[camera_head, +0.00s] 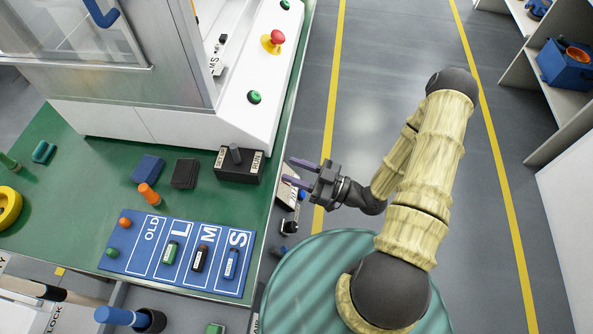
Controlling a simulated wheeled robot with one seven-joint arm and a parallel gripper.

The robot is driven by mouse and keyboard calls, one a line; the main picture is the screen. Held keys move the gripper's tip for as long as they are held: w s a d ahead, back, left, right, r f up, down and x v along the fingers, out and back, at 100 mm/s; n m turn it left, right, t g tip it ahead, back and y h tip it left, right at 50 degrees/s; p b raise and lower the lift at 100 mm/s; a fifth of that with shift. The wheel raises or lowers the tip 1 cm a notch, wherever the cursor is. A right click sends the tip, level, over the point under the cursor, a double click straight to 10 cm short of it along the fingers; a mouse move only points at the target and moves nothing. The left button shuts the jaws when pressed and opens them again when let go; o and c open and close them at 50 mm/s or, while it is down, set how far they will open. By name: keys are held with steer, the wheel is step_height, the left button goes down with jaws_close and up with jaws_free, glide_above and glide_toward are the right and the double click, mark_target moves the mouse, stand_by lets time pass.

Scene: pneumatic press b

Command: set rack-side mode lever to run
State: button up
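A dark mode box (238,169) sits on the green table, at the foot of the white machine. A short grey lever (235,153) stands up from its top near the middle. I cannot tell which way the lever leans. My gripper (287,171) is to the right of the box, past the table's edge. Its two purple-tipped fingers are apart, point left toward the box, and hold nothing. The gripper does not appear to touch the box.
A blue board (181,281) marked OLD, L, M, S holds several small parts in front of the box. A black block (185,173), a blue block (148,169) and an orange peg (149,194) lie left. A red button (277,37) tops the machine. The right floor is clear.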

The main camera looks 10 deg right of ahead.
steer(key=shift+w+f, duration=0.1)
steer(key=c, duration=0.5)
steer(key=shift+w+f+g, duration=0.15)
steer(key=shift+w+g, duration=0.05)
steer(key=shift+g, duration=0.1)
jaws_close()
steer(key=w+d+f+g+h, duration=0.25)
steer(key=w+d+h, duration=0.2)
steer(key=h, duration=0.35)
steer(key=w+d+r+m+h, duration=0.1)
steer(key=d+r+m+h, duration=0.3)
steer(key=d+h, duration=0.2)
steer(key=s+r+m+g+h, duration=0.3)
steer(key=s+r+m, duration=0.5)
steer(key=s+r, duration=0.2)
step_height(320, 180, up, 3)
steer(key=shift+f+m, duration=0.2)
steer(key=shift+m, duration=0.2)
